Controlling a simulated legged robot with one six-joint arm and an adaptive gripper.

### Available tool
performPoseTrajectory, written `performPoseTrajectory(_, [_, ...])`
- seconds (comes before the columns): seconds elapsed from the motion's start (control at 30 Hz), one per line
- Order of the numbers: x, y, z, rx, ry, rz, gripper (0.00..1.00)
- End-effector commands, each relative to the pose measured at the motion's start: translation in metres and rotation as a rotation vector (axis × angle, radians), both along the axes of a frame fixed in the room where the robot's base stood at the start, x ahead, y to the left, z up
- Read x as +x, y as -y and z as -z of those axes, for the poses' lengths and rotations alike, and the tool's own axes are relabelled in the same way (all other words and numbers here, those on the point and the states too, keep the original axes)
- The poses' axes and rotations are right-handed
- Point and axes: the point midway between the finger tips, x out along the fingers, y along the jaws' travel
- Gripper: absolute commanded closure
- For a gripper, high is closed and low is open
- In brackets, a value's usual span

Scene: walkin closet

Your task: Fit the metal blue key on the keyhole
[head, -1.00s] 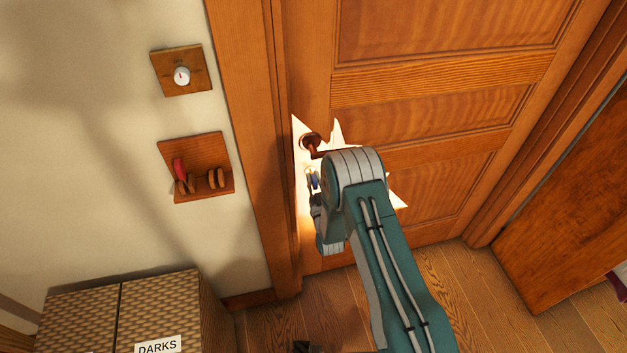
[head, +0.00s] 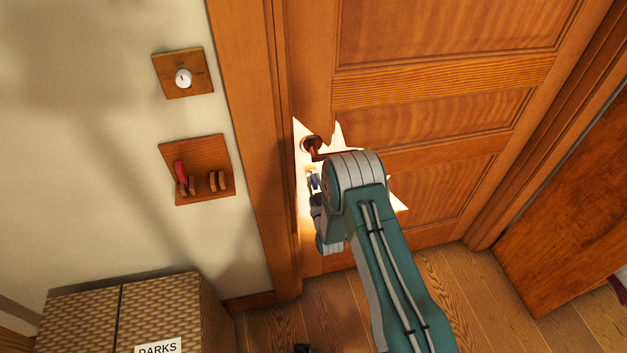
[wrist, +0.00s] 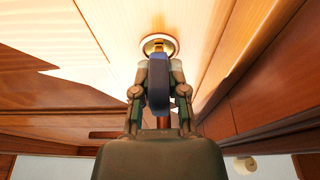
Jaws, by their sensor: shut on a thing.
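The blue key (wrist: 158,88) is held between the fingertips of my gripper (wrist: 161,76), which is shut on it. A small bit of the key shows in the head view (head: 315,181), by my gripper (head: 313,188) at the door's left edge. The key points at the round brass keyhole (wrist: 159,42) on the door. Its far end overlaps the keyhole in the wrist view; I cannot tell whether it is inside or just in front. In the head view I cannot make out the keyhole.
The door (head: 430,110) has a dark handle (head: 313,147) just above my gripper. A wall panel with a white dial (head: 183,77) and a wooden peg rack (head: 203,168) are on the left. A woven basket (head: 190,310) stands below. Wooden floor (head: 475,300) is clear to the right.

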Motion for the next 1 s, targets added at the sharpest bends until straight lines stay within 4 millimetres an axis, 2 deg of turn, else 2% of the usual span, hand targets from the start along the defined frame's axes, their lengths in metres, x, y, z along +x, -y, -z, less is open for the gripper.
performPoseTrajectory(0.2, [0.0,0.0,0.0,0.0,0.0,0.0,1.0])
performPoseTrajectory(0.23, [0.0,0.0,0.0,0.0,0.0,0.0,0.77])
performPoseTrajectory(0.27, [0.0,0.0,0.0,0.0,0.0,0.0,0.64])
performPoseTrajectory(0.3, [0.0,0.0,0.0,0.0,0.0,0.0,0.46])
performPoseTrajectory(0.33, [0.0,0.0,0.0,0.0,0.0,0.0,0.42])
performPoseTrajectory(0.73, [-0.003,0.001,0.001,-0.001,-0.002,0.0,0.42])
performPoseTrajectory(0.87, [-0.018,0.005,0.007,-0.001,-0.005,0.0,0.42])
performPoseTrajectory(1.0, [-0.041,0.011,0.014,-0.002,-0.006,0.0,0.42])
